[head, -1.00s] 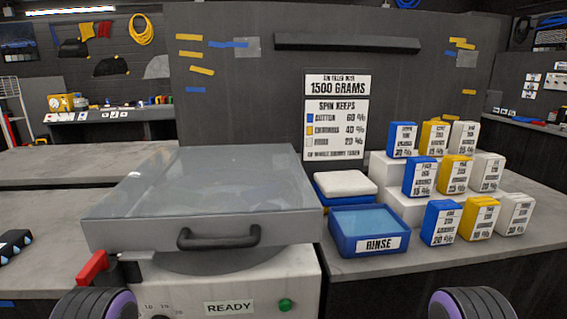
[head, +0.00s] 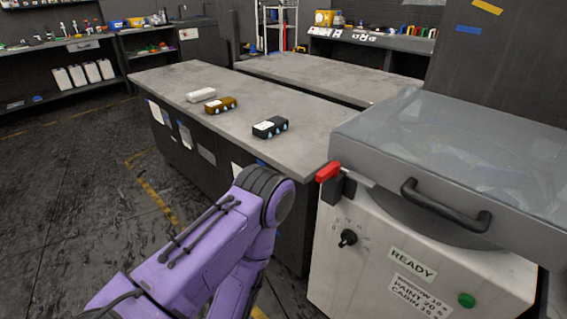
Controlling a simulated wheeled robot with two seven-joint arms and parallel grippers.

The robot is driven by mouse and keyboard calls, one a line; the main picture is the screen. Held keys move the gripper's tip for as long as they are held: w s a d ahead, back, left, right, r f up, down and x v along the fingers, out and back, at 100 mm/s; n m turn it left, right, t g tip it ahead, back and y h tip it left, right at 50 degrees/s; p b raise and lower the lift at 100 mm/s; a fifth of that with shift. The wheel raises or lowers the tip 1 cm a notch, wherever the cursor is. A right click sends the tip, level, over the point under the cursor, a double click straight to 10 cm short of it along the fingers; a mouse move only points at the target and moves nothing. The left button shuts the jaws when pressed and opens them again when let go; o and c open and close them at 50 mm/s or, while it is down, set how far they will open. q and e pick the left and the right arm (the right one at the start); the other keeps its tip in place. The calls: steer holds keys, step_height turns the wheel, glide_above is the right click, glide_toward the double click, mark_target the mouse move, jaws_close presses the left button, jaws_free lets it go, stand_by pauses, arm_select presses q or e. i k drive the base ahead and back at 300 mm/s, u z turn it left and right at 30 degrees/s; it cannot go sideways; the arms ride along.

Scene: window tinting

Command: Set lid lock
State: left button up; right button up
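The white spinner machine (head: 385,270) stands at the right, with a clear-topped grey lid (head: 500,160) down over its drum. I cannot tell whether the lid is fully seated. A black handle (head: 440,208) is on the lid's front. The lid lock's red lever (head: 328,171) sits on a dark bracket at the machine's front left corner, just left of the lid. It sticks out to the left. My purple left arm comes in from the bottom left, its black joint left of the lever and apart from it. Neither gripper is in view.
The machine front has a black knob (head: 348,238), a READY sign (head: 411,264) and a green button (head: 466,300). A grey bench (head: 240,95) left of it holds a black block (head: 270,127), a brown block (head: 221,105) and a white block (head: 201,95). Floor at left is clear.

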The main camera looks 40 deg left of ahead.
mark_target(332, 170)
steer(key=u, duration=0.4)
steer(key=k, duration=0.35)
steer(key=u, duration=0.3)
steer(key=i, duration=0.5)
